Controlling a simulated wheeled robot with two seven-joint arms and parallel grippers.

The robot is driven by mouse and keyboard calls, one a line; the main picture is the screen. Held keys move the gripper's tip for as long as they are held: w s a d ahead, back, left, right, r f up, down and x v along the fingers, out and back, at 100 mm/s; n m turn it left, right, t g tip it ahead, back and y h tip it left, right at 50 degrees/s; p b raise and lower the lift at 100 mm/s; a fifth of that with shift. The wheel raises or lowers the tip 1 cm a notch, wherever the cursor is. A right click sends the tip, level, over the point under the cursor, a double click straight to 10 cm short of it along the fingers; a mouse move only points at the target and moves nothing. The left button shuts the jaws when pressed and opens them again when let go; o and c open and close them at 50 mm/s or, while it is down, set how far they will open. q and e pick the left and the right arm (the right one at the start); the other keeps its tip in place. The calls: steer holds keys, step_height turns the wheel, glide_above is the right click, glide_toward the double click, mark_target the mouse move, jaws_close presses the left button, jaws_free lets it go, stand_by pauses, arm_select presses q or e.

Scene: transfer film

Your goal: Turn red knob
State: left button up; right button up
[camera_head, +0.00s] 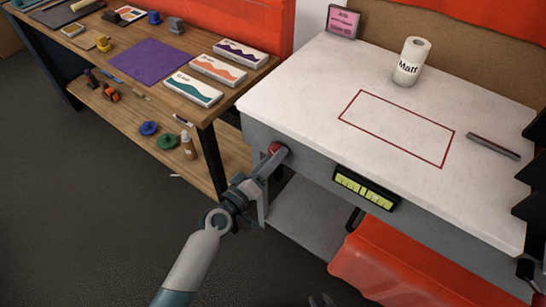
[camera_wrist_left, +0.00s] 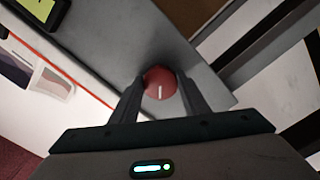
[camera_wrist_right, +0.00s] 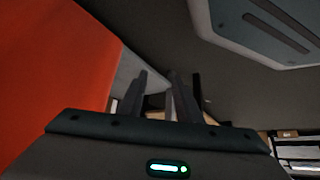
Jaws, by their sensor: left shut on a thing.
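The red knob (camera_head: 276,149) sits on the left part of the grey front side of the white-topped table. In the left wrist view the knob (camera_wrist_left: 161,90) is round, with a short white line on its face pointing toward the bottom of the picture. My left gripper (camera_head: 268,160) is shut on the knob, with one finger on each side of it. My right gripper (camera_wrist_right: 158,80) shows its two fingers apart with nothing between them; in the head view only its tips (camera_head: 322,300) show at the bottom edge.
A yellow-green display (camera_head: 364,189) is on the table front, right of the knob. The white tabletop (camera_head: 310,95) carries a white roll (camera_head: 411,62), a pink sign (camera_head: 342,22) and a dark bar (camera_head: 493,146). A wooden shelf (camera_head: 215,110) stands left. Red cloth (camera_head: 385,262) hangs below the table.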

arm_select(q)
steer(key=n, duration=0.6)
steer(key=shift+r+n+p, duration=0.1)
steer(key=shift+n+p, duration=0.3)
arm_select(e)
steer(key=shift+s+d+f, duration=0.4)
steer(key=shift+s+d, duration=0.2)
steer(key=shift+s, duration=0.25)
steer(key=shift+a, duration=0.1)
